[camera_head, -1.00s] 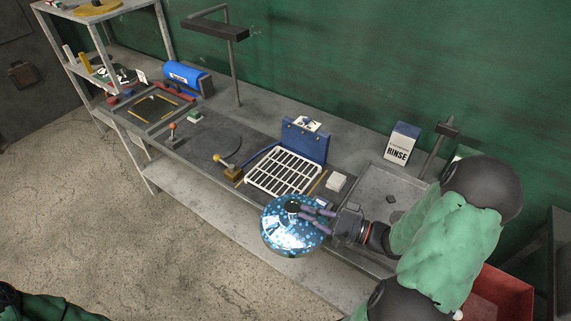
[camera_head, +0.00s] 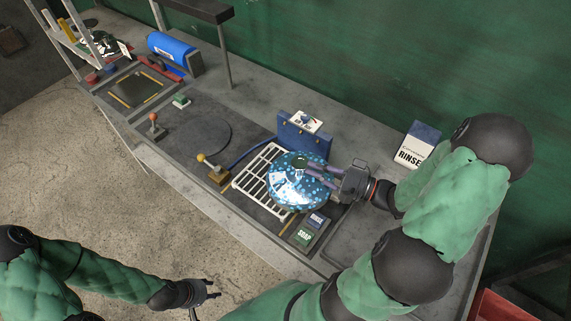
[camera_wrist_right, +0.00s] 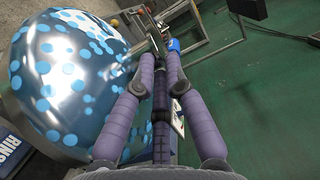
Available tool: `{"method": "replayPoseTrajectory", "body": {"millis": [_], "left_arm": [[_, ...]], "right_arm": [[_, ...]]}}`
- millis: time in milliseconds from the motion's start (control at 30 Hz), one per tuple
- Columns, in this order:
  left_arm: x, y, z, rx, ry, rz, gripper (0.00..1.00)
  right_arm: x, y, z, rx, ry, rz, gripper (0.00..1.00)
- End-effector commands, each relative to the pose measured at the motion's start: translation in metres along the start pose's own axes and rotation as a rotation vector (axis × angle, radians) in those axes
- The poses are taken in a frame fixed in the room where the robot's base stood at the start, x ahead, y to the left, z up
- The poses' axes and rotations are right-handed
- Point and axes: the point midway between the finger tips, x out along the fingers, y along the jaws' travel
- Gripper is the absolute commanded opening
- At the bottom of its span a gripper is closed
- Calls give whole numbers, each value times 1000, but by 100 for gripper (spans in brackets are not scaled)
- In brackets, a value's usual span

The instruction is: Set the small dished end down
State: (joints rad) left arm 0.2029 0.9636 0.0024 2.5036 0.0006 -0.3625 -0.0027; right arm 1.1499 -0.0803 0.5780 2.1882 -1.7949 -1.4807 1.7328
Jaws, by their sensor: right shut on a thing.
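The small dished end (camera_head: 293,190) is a shiny domed metal piece covered in blue spots, with a dark knob-like part at its top. In the head view it is over the right part of the white slatted rack (camera_head: 250,181); I cannot tell whether it touches the rack. My right gripper (camera_head: 312,169) is shut on it near its top. In the right wrist view the dished end (camera_wrist_right: 65,75) fills the left side beside my gripper fingers (camera_wrist_right: 160,60); the gripped part is hard to see there. My left gripper (camera_head: 208,293) is empty and low at the front, its jaws unclear.
A blue box (camera_head: 304,140) stands behind the rack. A RINSE carton (camera_head: 417,146) stands at the back right. Soap and rinse labelled pads (camera_head: 308,230) lie in front. A yellow-knobbed lever (camera_head: 211,165) is left of the rack, beside a dark round plate (camera_head: 199,138).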

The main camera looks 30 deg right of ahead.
Motion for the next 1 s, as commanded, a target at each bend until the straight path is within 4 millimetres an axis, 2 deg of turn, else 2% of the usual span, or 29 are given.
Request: {"method": "replayPoseTrajectory", "body": {"millis": [400,700,1000], "left_arm": [[17,-6,-1,0,0,0,40],[28,-10,-1,0,0,0,40],[31,-11,-1,0,0,0,40]], "right_arm": [[66,35,-38,-2,-5,-5,0],[93,76,-55,-1,-1,-4,0],[101,87,-61,-2,-1,-4,0]]}}
